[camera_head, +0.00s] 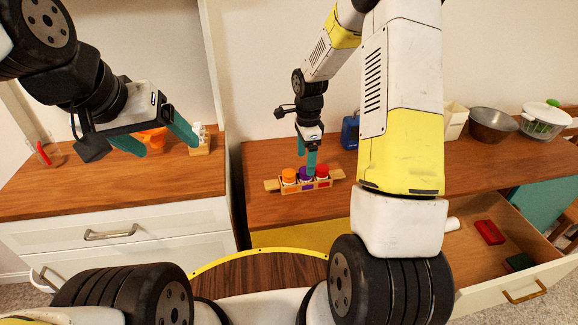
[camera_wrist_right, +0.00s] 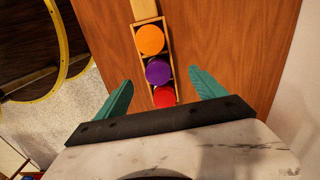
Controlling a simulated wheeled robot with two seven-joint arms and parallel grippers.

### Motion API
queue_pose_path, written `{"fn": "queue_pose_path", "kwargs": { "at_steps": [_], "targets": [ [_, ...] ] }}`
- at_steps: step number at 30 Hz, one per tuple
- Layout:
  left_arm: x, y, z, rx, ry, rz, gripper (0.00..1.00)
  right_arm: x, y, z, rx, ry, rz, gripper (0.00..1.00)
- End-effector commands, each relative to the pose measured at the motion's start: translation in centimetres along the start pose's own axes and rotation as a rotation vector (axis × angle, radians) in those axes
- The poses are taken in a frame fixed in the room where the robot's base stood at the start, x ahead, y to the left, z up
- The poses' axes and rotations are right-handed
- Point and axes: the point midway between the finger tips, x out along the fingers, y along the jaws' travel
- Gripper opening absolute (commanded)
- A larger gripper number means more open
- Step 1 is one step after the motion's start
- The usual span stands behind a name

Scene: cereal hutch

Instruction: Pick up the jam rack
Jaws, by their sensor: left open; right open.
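The jam rack (camera_head: 306,187) is a narrow light-wood carrier with end handles, standing on the wooden counter. It holds three jars in a row, with orange, purple and red lids. In the right wrist view the rack (camera_wrist_right: 145,9) runs up from between my fingers, the red lid (camera_wrist_right: 164,97) nearest. My right gripper (camera_head: 311,168) is just above or at the rack. Its teal fingers (camera_wrist_right: 161,77) are apart, one on each side of the row; contact cannot be told. My left gripper (camera_head: 167,148) is open above the left counter.
An orange item (camera_head: 152,138) and a small wooden holder with white items (camera_head: 200,148) are by my left gripper. A blue object (camera_head: 350,132), a metal bowl (camera_head: 492,125) and a lidded pot (camera_head: 543,120) stand along the back right. An open drawer (camera_head: 510,292) juts out at right.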

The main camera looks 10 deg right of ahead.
Motion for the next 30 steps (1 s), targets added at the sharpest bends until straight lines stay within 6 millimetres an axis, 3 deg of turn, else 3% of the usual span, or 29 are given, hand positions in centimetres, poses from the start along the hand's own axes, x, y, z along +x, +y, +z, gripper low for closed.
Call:
{"fn": "queue_pose_path", "kwargs": {
  "at_steps": [18, 27, 28, 30],
  "targets": [
    [0.0, 0.0, 0.0, 0.000, 0.000, 0.000, 0.80, 7.6, 0.4, -0.1, 0.015, -0.001, 0.007, 0.80],
    [0.0, 0.0, 0.0, 0.000, 0.000, 0.000, 0.80, 8.2, 0.3, -0.1, 0.014, -0.001, 0.004, 0.80],
    [0.0, 0.0, 0.0, 0.000, 0.000, 0.000, 0.80, 8.2, 0.3, -0.1, 0.014, -0.001, 0.004, 0.78],
    [0.0, 0.0, 0.0, 0.000, 0.000, 0.000, 0.80, 8.2, 0.4, -0.1, 0.014, 0.000, 0.004, 0.64]
  ]
}}
